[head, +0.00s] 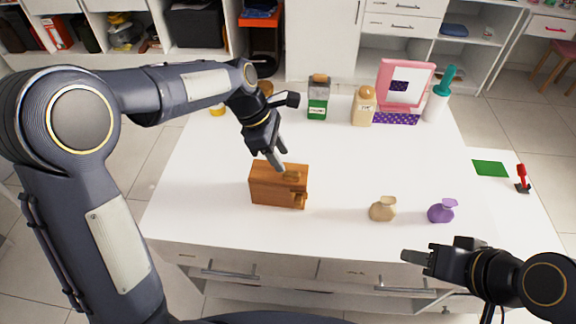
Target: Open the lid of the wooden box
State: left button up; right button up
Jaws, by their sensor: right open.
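The brown wooden box (268,191) stands on the white table, left of its middle. Its top looks level, and a small raised wooden piece (292,176) shows at the top right. A notched part shows at its right front. My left gripper (279,158) points down at the back edge of the box top, very close to it. I cannot tell whether it touches the box, nor how far apart its fingers are. My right gripper (418,262) is open and empty at the table's front edge, right of and well away from the box.
A beige pouch-like bottle (382,209) and a purple one (442,211) stand right of the box. A green-labelled carton (319,98), a tan bottle (363,106), a pink framed item (404,84) and a white-and-teal bottle (438,97) line the back. The table's middle is clear.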

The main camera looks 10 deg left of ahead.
aim_at(290, 173)
pick_arm(q)
jog(key=x, duration=0.6)
jog(key=shift+d+f, duration=0.1)
jog(key=shift+c, duration=0.3)
grip_shut()
